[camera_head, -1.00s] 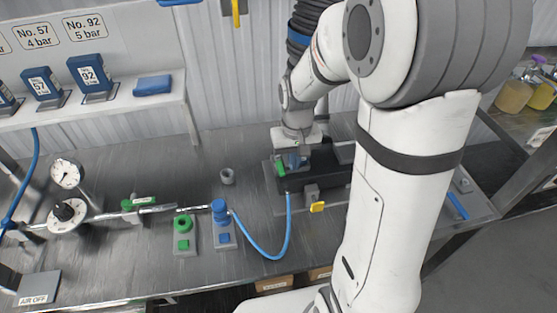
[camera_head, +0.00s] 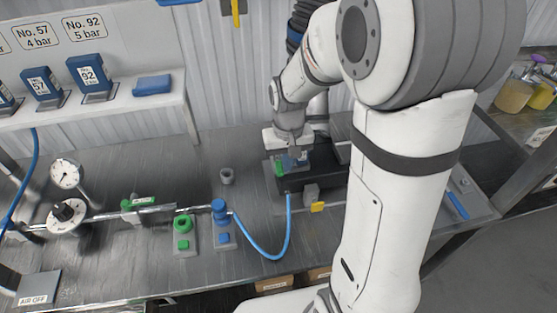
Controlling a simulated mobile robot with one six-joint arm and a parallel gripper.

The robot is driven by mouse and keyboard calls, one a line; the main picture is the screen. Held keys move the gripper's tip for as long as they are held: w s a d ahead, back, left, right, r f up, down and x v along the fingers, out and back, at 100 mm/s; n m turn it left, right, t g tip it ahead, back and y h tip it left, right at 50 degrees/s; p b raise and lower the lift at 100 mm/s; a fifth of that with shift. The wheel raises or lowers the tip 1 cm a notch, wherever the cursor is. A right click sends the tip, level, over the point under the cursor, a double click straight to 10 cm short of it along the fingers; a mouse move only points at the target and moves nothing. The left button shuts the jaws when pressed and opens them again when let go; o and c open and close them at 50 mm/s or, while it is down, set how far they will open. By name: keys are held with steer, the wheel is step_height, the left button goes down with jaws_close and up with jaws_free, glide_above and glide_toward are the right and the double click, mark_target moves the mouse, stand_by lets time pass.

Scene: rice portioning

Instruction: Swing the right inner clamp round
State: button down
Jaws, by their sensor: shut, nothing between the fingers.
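My gripper (camera_head: 297,156) is shut and empty over the left part of a dark block fixture (camera_head: 325,180) on the steel bench. Its fingertips are small in this view and partly merge with the parts below them. A green piece (camera_head: 279,169) and a blue piece (camera_head: 291,164) sit at the fixture's left end, close to the gripper. A grey piece with a yellow tab (camera_head: 317,207) stands at the fixture's front side. My arm hides the fixture's right part. I cannot tell which part is the right inner clamp, or whether the gripper touches it.
A blue hose (camera_head: 270,256) runs from the fixture to a blue-topped fitting (camera_head: 220,212). A green-topped fitting (camera_head: 183,226) stands beside it. A small grey cup (camera_head: 227,176) and a pressure gauge (camera_head: 67,173) are further left. The bench behind the cup is clear.

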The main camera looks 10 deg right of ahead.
steer(key=shift+a, duration=0.3)
steer(key=shift+w+a, duration=0.1)
steer(key=shift+a, duration=1)
steer(key=shift+w+a, duration=0.25)
steer(key=shift+a, duration=0.25)
steer(key=shift+w+a, duration=0.2)
steer(key=shift+a, duration=0.3)
steer(key=shift+w+a, duration=0.7)
steer(key=shift+w, duration=0.15)
